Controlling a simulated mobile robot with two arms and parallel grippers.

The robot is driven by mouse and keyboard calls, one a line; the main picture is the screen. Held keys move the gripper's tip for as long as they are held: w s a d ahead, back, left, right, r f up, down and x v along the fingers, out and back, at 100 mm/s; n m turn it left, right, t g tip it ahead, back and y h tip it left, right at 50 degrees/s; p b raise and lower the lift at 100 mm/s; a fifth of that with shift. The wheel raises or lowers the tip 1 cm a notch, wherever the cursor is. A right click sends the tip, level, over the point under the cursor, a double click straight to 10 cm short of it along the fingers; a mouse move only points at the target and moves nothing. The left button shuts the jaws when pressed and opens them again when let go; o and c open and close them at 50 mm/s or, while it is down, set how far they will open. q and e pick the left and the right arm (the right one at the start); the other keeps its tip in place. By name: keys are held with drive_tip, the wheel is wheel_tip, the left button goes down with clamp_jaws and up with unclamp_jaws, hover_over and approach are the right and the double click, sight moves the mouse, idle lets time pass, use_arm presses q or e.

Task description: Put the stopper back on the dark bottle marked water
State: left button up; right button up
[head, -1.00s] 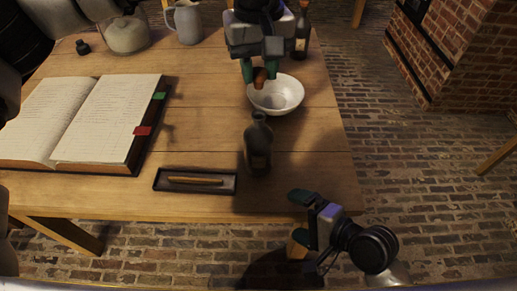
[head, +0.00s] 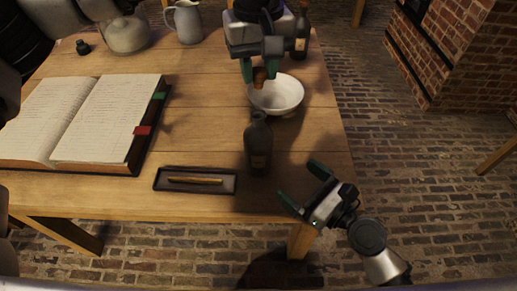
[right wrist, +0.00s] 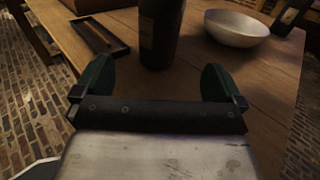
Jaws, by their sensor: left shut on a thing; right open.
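A dark bottle (head: 258,146) stands upright and open-necked near the front right of the table; its label is too small to read. It also shows in the right wrist view (right wrist: 158,32), beyond and between the open fingers. My left gripper (head: 260,76) is shut on a brown stopper (head: 260,84) and holds it over the left rim of the white bowl, behind the bottle. My right gripper (head: 302,186) is open and empty at the table's front right edge, apart from the bottle. Its two green fingers also show in the right wrist view (right wrist: 158,82).
A white bowl (head: 288,96) stands behind the dark bottle. A shallow tray (head: 160,187) with a pen-like stick lies left of it. An open book (head: 84,120) covers the table's left. A second bottle (head: 302,38), a jug (head: 189,22) and a kettle-like pot (head: 128,36) stand at the back.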

drive_tip(key=x, duration=1.2)
drive_tip(key=shift+f, duration=0.1)
drive_tip(key=c, duration=1.4)
use_arm(q)
hover_over(258, 114)
drive_tip(key=shift+f, duration=2.5)
drive_tip(key=shift+f, duration=0.1)
drive_tip(key=shift+f, duration=0.8)
drive_tip(key=shift+f, duration=0.65)
